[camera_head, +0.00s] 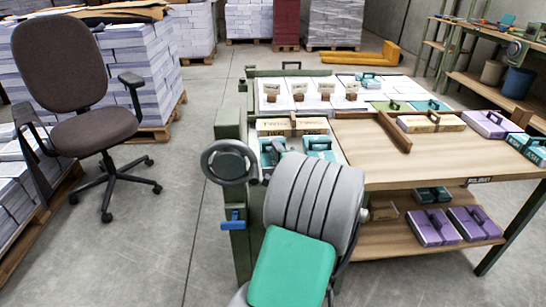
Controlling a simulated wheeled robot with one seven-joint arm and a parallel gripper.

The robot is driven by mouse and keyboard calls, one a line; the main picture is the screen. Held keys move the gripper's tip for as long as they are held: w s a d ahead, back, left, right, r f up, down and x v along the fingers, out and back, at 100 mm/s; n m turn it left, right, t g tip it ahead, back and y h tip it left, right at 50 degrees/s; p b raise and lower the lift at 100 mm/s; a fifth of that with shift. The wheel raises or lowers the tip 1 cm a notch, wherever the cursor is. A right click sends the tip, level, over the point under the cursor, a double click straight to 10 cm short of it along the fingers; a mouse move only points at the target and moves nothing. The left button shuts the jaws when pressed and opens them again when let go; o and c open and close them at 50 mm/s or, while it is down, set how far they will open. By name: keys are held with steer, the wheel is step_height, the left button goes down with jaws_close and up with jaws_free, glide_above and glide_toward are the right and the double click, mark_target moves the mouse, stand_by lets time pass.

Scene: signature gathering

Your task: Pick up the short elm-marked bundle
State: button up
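Several bundles with handles are in the head view, but I cannot make out an elm mark on any of them. Two teal bundles, one on the left (268,158) and one on the right (319,143), sit in the near bay of the green-framed bench, partly hidden by my arm. A green bundle (393,106) and a teal bundle (431,105) lie farther back. Purple bundles lie on the table's right side (489,122) and on the lower shelf (433,228). My grey and teal arm fills the bottom middle. I cannot make out my gripper's fingers.
A wooden table (440,155) adjoins the bench, with a raised wooden bar (378,125) between them. A handwheel (229,161) and a blue lever (233,220) project at the bench's left. An office chair (85,130) and paper stacks stand left. Floor between is clear.

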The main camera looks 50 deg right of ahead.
steer(key=shift+w+d, duration=0.3)
steer(key=shift+w, duration=0.1)
steer(key=shift+s, duration=0.1)
steer(key=shift+c, duration=0.6)
jaws_close()
steer(key=shift+r, duration=0.1)
stand_by(0.3)
